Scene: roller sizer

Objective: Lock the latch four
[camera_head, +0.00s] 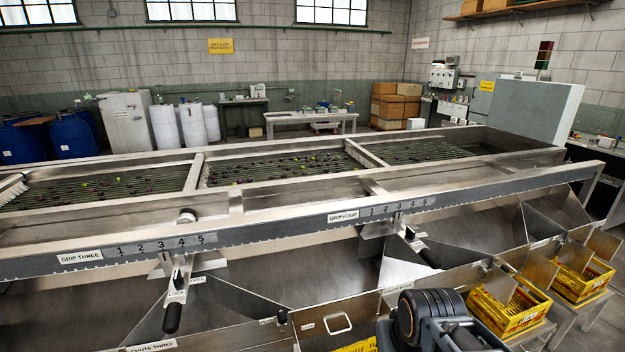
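The grip four lever (422,250) hangs below the long steel rail, under the part marked "GRIP FOUR" (343,216). It has a steel bracket at the top and a black handle slanting down to the right. A small label (418,236) sits beside its bracket, too small to read. I cannot tell whether its latch is locked. Dark parts of my arm (432,316) show at the bottom, in front of the chutes and well below the lever. My gripper's fingers are not visible.
A similar lever (174,305) hangs under "GRIP THREE" at the left, with small labels beside it. Steel chutes (240,308) fill the space below the rail. Yellow crates (510,310) stand at the lower right. The rail (270,231) crosses the whole machine front.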

